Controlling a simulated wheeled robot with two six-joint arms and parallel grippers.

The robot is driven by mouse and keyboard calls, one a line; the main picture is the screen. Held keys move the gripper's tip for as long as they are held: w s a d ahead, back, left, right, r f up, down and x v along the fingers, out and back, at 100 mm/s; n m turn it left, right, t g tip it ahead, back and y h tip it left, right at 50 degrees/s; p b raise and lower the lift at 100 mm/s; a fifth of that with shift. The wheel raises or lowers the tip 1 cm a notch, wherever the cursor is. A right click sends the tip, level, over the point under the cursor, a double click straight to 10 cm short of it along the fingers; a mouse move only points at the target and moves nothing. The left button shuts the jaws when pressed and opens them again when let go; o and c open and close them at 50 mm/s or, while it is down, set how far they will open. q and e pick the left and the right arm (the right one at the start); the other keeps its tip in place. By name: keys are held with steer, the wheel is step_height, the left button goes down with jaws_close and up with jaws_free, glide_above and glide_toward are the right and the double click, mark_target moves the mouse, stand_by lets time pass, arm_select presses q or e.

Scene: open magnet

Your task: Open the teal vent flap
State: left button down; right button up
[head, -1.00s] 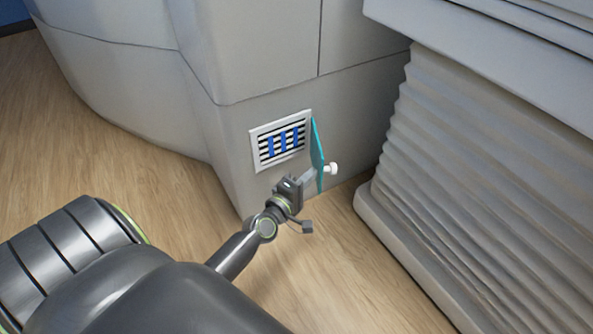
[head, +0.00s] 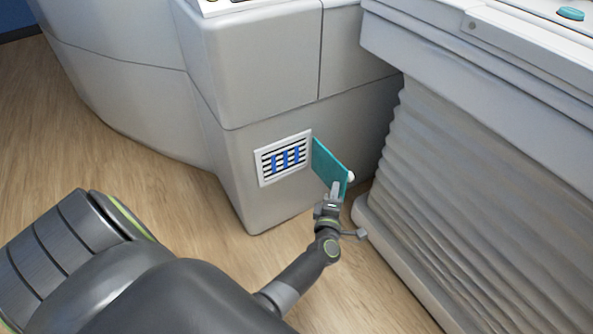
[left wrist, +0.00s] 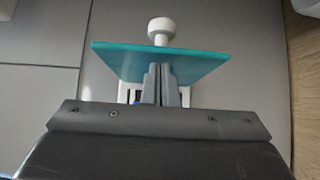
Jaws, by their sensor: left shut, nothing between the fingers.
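The teal vent flap (head: 329,164) stands swung open on the right side of the white vent frame (head: 260,168), with its white knob (head: 350,177) on the outer face. The vent's dark slats and several blue strips (head: 287,158) are uncovered. My left gripper (head: 335,188) is shut and empty, with its fingertips at the flap's inner face near the free edge. In the left wrist view the flap (left wrist: 197,66) lies across the shut fingers (left wrist: 161,84), with the knob (left wrist: 161,29) beyond it. Whether the fingertips touch the flap is hard to tell. My right gripper is out of view.
The grey machine housing (head: 250,95) carries the vent low on its corner. A pleated grey bellows (head: 470,200) under a table stands close to the right of the flap. Wooden floor (head: 210,225) lies open in front and to the left.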

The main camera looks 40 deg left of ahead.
mark_target(344, 189)
arm_select(q)
steer(key=shift+w+d+n+y, duration=0.3)
steer(key=shift+w+d+y, duration=0.15)
steer(key=shift+w, duration=0.25)
steer(key=shift+w+d, duration=0.3)
steer(key=shift+w, duration=0.35)
